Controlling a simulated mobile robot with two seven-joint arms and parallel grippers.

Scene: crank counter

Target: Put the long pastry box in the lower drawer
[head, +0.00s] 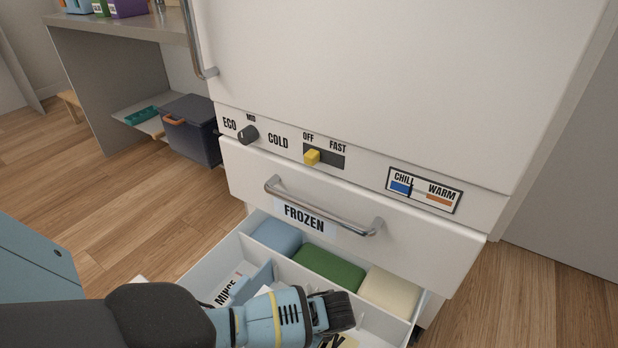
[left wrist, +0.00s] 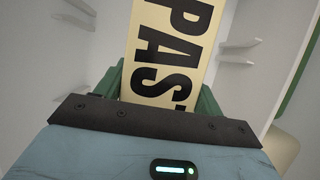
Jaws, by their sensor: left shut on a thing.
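My left gripper (head: 335,312) is low over the open lower drawer (head: 262,258). In the left wrist view its green fingers (left wrist: 162,92) are shut on the two sides of the cream pastry box (left wrist: 172,40), which bears black letters reading "PAST". The box points away from the wrist between pale walls. In the head view my arm and gripper hide most of it; a small cream lettered piece shows under the gripper at the bottom edge. Whether the box touches the drawer floor I cannot tell. My right gripper is not in view.
Blue (head: 276,237), green (head: 330,267) and cream (head: 389,289) blocks fill the drawer's back row. A white "MINCE" pack (head: 228,288) lies in the left part. Above, the "FROZEN" drawer (head: 400,254) is shut, its bar handle (head: 322,208) sticking out over the open drawer.

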